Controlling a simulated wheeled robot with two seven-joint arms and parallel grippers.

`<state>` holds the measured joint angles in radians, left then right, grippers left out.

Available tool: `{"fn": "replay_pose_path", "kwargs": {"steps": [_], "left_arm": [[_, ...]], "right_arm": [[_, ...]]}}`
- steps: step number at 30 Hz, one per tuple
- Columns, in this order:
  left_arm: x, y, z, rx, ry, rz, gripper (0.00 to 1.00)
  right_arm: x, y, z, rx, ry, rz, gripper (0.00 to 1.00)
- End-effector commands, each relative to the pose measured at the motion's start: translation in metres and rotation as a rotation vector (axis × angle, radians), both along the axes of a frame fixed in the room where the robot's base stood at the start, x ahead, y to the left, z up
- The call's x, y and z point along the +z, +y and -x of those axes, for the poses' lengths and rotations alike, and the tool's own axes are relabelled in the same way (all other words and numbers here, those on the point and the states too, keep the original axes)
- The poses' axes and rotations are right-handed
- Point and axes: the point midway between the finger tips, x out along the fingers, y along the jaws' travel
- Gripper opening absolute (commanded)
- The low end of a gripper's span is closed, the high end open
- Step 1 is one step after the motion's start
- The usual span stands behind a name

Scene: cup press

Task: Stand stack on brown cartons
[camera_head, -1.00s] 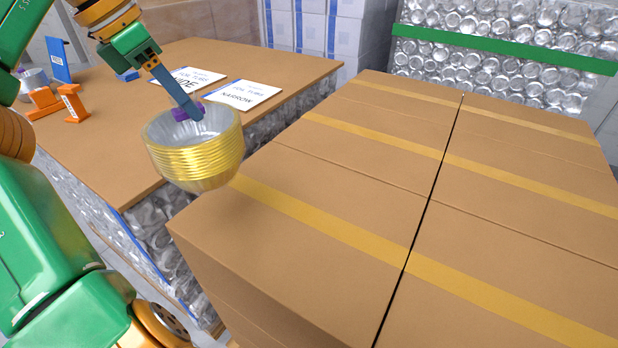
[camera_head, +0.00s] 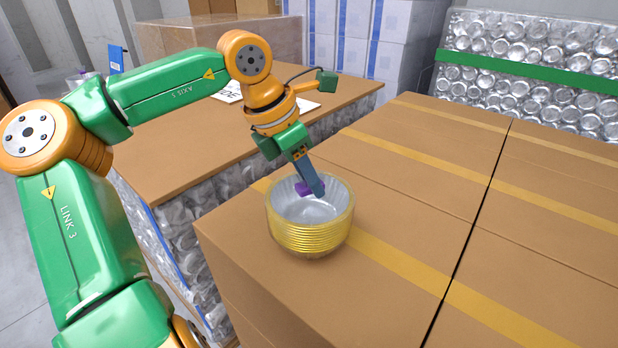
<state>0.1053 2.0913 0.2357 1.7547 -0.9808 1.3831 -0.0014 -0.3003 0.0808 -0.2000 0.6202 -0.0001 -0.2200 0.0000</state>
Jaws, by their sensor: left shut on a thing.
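A stack of nested foil cups (camera_head: 309,235), silver inside with gold ribbed rims, is over the near left part of the brown cartons (camera_head: 390,215). The stack is upright; I cannot tell whether its base touches the carton top. My left gripper (camera_head: 314,190) reaches down into the stack from above and is shut on its wall, with a purple pad showing inside. The lower fingertips are partly hidden by the stack. My right gripper is not in view.
A brown worktable (camera_head: 190,130) with white cards (camera_head: 228,92) stands behind left, partly hidden by my left arm. The carton top right of the stack is clear. Clear bags of silver cups (camera_head: 530,60) with a green band stand at the back right.

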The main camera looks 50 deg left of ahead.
Motion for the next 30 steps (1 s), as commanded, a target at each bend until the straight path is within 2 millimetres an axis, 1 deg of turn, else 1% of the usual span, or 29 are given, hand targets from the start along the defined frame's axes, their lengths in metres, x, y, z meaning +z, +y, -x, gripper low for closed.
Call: {"fn": "replay_pose_path", "kwargs": {"steps": [6, 7, 8, 9, 10, 17, 20, 23, 27, 30], "left_arm": [[-0.004, 0.0, 0.0, 0.0, 0.0, -0.001, 0.0], [-0.003, 0.0, 0.0, 0.0, 0.001, -0.001, 0.4], [-0.002, 0.0, 0.0, 0.0, 0.001, -0.001, 0.48], [-0.002, 0.0, 0.0, 0.0, 0.001, -0.001, 0.59], [-0.002, 0.0, 0.0, 0.0, 0.001, -0.001, 0.62], [-0.002, 0.0, 0.0, 0.0, 0.001, -0.001, 0.62], [0.005, 0.001, 0.001, 0.001, -0.001, -0.002, 0.62], [0.025, 0.004, 0.008, 0.004, -0.005, -0.003, 0.62], [0.065, 0.008, 0.024, 0.004, -0.004, -0.004, 0.62], [0.088, 0.011, 0.033, 0.004, -0.003, -0.003, 0.62]], "right_arm": [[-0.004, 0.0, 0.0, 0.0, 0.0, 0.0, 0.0], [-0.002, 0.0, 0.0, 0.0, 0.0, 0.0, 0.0], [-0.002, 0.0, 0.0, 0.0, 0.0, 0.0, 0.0], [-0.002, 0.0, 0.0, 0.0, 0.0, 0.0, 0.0], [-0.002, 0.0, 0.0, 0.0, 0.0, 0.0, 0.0], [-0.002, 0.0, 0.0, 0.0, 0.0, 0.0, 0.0], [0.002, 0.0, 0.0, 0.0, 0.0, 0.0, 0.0], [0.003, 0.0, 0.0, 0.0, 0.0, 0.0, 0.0], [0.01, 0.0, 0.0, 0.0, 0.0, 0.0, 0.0], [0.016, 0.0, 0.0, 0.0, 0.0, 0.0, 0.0]]}}
